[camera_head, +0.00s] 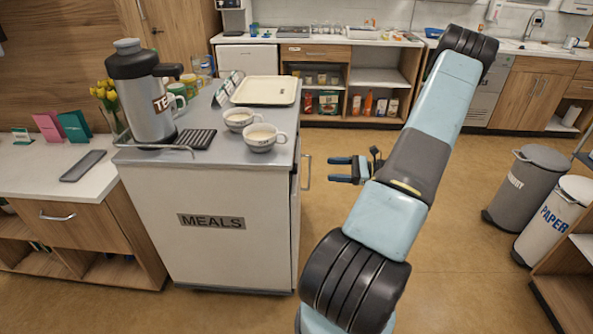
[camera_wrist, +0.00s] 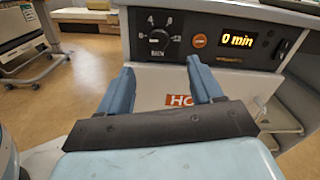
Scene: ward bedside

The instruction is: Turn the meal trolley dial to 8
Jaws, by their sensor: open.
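The white meal trolley (camera_head: 240,255), labelled MEALS, stands left of my arm in the head view. Its dial does not show there. In the wrist view, a round black dial (camera_wrist: 158,38) sits on a dark panel (camera_wrist: 209,39) with white numbers around it. The numbers and the dial's pointer are too small to read surely. A display (camera_wrist: 238,40) to its right reads 0 min. My gripper (camera_head: 331,169) is right of the trolley; in the wrist view (camera_wrist: 160,66) its fingers are open and empty, apart from the dial and pointing towards the panel.
An orange round button (camera_wrist: 199,41) lies between dial and display. On the trolley top are a tea flask (camera_head: 145,100), two cups (camera_head: 264,137) and a tray (camera_head: 265,91). Two bins (camera_head: 526,185) stand at the right. The floor between trolley and bins is open.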

